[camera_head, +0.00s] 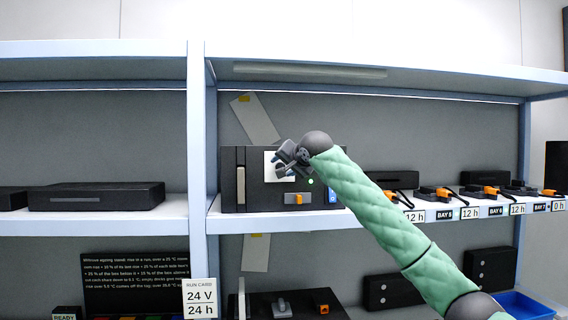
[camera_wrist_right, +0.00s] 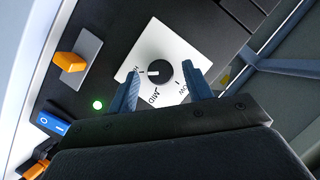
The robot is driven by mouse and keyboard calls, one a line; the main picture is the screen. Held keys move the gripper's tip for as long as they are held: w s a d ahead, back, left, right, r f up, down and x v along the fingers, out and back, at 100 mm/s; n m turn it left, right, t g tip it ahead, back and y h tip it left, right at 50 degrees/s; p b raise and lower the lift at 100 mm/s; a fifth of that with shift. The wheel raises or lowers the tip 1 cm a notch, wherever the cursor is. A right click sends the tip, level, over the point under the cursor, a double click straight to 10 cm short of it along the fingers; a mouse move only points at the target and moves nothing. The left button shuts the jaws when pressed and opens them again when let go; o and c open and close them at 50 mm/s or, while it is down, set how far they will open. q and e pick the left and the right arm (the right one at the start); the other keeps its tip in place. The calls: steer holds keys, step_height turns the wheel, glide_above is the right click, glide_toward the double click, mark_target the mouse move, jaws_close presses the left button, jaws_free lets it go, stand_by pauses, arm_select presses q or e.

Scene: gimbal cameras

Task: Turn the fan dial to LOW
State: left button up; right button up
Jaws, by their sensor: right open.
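The fan dial (camera_wrist_right: 161,72) is a round black knob on a white plate (camera_wrist_right: 182,48) marked HI, MID and LOW. Its white pointer line faces the HI mark at the left in the right wrist view. My right gripper (camera_wrist_right: 162,79) is open, its two blue fingers on either side of the dial in that view; I cannot tell whether they touch it. In the head view the right gripper (camera_head: 284,160) is in front of the white plate (camera_head: 270,171) on the dark control box (camera_head: 262,201) and hides the dial. My left gripper is not in view.
An orange switch (camera_wrist_right: 68,65), a green light (camera_wrist_right: 97,105) and a blue rocker switch (camera_wrist_right: 52,123) are close beside the dial plate. The box stands on a shelf (camera_head: 275,222), with a shelf board above. Black devices with orange plugs (camera_head: 490,191) stand at the right.

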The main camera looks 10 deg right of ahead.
steer(key=shift+c, duration=0.4)
steer(key=c, duration=0.9)
